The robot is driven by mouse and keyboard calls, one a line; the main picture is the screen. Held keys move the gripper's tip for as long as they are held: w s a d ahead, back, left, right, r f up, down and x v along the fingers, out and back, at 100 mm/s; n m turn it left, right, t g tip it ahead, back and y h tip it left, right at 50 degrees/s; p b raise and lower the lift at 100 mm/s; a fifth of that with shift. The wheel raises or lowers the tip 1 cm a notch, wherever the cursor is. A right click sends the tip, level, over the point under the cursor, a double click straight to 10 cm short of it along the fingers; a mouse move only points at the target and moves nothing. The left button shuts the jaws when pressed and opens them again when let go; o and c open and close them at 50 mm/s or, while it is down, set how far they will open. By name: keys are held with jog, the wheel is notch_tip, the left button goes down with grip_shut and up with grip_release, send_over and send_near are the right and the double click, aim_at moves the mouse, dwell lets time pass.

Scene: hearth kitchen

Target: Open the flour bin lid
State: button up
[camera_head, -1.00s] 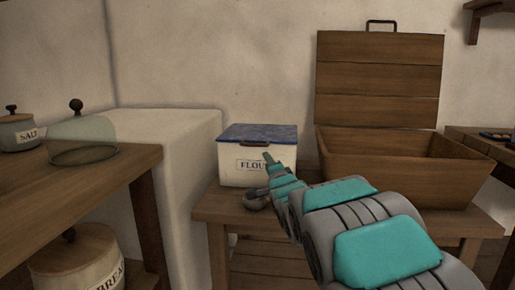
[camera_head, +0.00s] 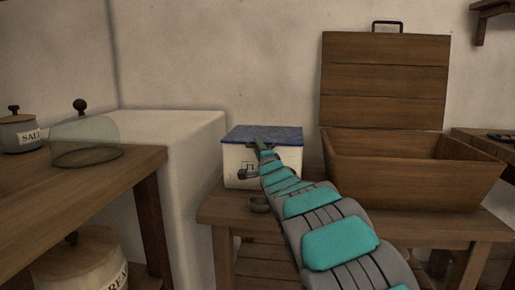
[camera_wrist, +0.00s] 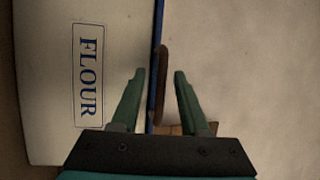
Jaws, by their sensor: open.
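The flour bin (camera_head: 233,172) is a white box with a FLOUR label, standing on a low wooden table. Its blue lid (camera_head: 240,134) is down, and the front of the bin is partly hidden by my arm. In the wrist view the bin's labelled front (camera_wrist: 50,85) fills the left, and the lid's edge (camera_wrist: 155,60) runs as a thin blue line up the middle. A brown handle (camera_wrist: 164,85) juts from that edge. My gripper (camera_wrist: 158,78) is open, with one green finger on each side of the handle's lower end in the picture; I cannot tell whether they touch it.
A wooden chest (camera_head: 410,175) with its lid raised stands right of the bin. A white block (camera_head: 170,140) is left of the bin. A glass dome (camera_head: 85,142) and salt jar (camera_head: 20,134) stand on the left counter.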

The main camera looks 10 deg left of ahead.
jog(key=shift+w+a+r, duration=0.1)
jog(key=shift+w, duration=0.15)
grip_shut()
dwell(0.3)
dwell(1.0)
